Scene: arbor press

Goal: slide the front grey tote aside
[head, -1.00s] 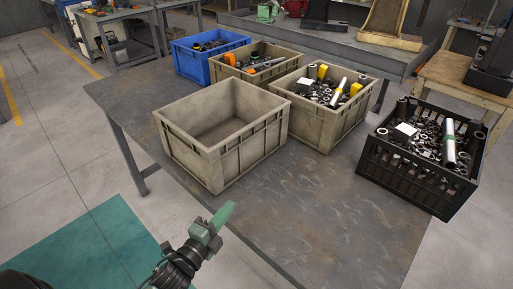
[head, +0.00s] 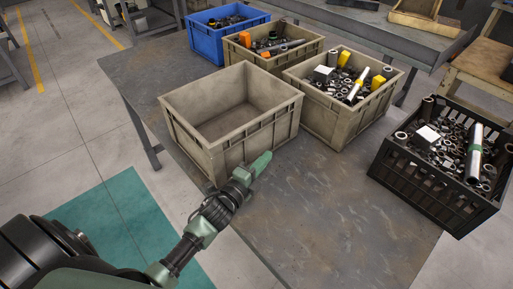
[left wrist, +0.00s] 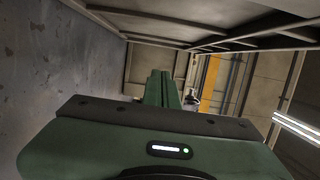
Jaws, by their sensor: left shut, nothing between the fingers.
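The front grey tote (head: 218,155) stands empty and upright near the table's left edge. My left gripper (head: 261,162) is shut and empty, low beside the tote's near right wall. Its closed green fingers also show in the left wrist view (left wrist: 161,88), with a ribbed grey-beige tote wall (left wrist: 200,32) running along the upper side. I cannot tell whether the fingers touch the wall. My right gripper is not in view.
A grey tote of metal parts (head: 318,118) stands to the right, another grey tote (head: 287,65) and a blue tote (head: 208,43) behind. A black crate of parts (head: 430,190) stands at the right. The front tabletop (head: 330,215) is clear.

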